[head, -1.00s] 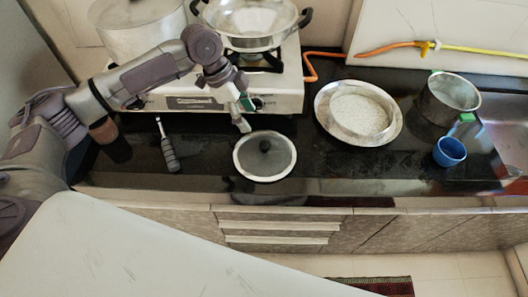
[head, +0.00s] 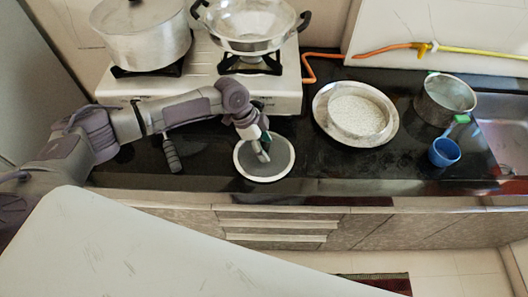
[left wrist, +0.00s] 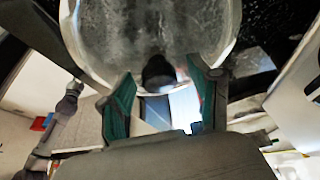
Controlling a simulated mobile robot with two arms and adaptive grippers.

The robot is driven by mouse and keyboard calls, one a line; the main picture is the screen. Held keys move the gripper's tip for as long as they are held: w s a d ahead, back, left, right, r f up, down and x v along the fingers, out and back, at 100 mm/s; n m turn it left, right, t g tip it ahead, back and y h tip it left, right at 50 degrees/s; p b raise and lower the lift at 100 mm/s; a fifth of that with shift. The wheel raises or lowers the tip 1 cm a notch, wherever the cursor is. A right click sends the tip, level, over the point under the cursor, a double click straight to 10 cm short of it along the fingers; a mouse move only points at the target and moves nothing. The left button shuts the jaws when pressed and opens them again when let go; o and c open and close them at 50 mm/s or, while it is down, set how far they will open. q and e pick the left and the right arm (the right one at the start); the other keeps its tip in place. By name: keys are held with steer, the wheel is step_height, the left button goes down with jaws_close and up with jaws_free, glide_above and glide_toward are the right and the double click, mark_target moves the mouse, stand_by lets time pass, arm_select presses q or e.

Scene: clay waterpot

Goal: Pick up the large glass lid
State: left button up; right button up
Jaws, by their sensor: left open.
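The large glass lid (head: 280,162) lies on the black counter near its front edge, with a pale rim and a grey see-through face. In the left wrist view the lid (left wrist: 150,38) fills the top middle, and its dark knob (left wrist: 158,73) shows between the fingertips. My left gripper (head: 263,152) is above the lid and hides its knob in the head view. In the left wrist view the left gripper (left wrist: 163,90) is open, with green-lined fingers on either side of the knob; I cannot tell whether they touch it. My right gripper is not in view.
Behind are a white stove (head: 206,70), a lidded pot (head: 148,45) and a two-handled steel pan (head: 250,28). A dark-handled utensil (head: 172,155) lies left of the lid. To the right are a plate of grain (head: 324,118), a steel pot (head: 437,112) and a blue cup (head: 444,152).

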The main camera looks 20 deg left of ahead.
arm_select(q)
steer(key=c, duration=1.2)
steer(key=shift+r, duration=0.15)
